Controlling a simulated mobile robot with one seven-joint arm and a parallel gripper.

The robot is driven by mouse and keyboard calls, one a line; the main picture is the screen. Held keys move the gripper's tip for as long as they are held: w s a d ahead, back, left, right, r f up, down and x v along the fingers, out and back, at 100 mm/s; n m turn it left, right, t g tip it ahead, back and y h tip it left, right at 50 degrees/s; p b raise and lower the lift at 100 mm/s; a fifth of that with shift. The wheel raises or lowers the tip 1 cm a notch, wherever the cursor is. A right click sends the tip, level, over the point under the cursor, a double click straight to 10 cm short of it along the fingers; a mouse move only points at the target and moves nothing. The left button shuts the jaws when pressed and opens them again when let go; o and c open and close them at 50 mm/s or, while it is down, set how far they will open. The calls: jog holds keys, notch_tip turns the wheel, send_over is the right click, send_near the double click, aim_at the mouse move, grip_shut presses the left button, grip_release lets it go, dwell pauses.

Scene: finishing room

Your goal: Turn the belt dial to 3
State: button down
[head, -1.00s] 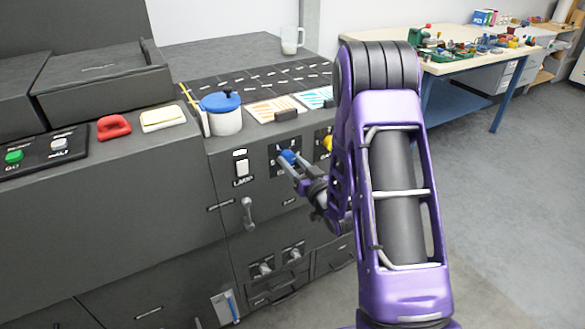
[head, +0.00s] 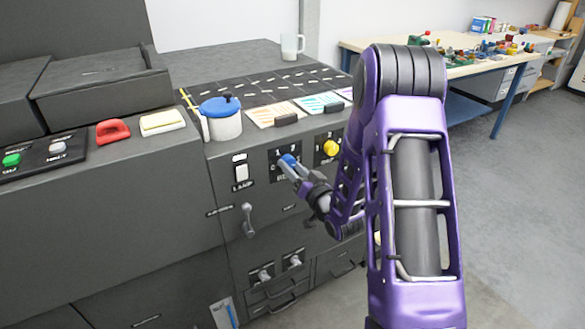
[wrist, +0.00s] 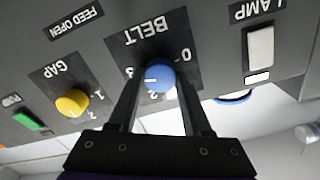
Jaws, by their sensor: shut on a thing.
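The belt dial is a blue round knob (head: 286,161) on a black plate on the machine's front. In the upside-down wrist view the blue knob (wrist: 160,76) sits under the word BELT, with 0 at its right and 2 below it. Another numeral at its left is partly hidden by a finger. The knob's white mark points left in that view, toward the partly hidden numeral. My gripper (head: 291,166) is shut on the knob, with one finger on each side, as the wrist view (wrist: 160,88) shows.
The yellow GAP dial (wrist: 73,103) is beside the belt plate, and the white LAMP switch (wrist: 260,48) is on the other side. A lever handle (head: 248,219) sticks out below. A blue-lidded pot (head: 221,122) stands on the ledge above. Open floor lies at the right.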

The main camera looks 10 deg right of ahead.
jog(key=shift+c, duration=1.7)
grip_release()
jog(key=shift+s, duration=0.1)
jog(key=p+v, duration=0.4)
jog(key=v, duration=1.3)
jog(key=shift+p, duration=0.4)
jog(key=shift+s+d, duration=0.1)
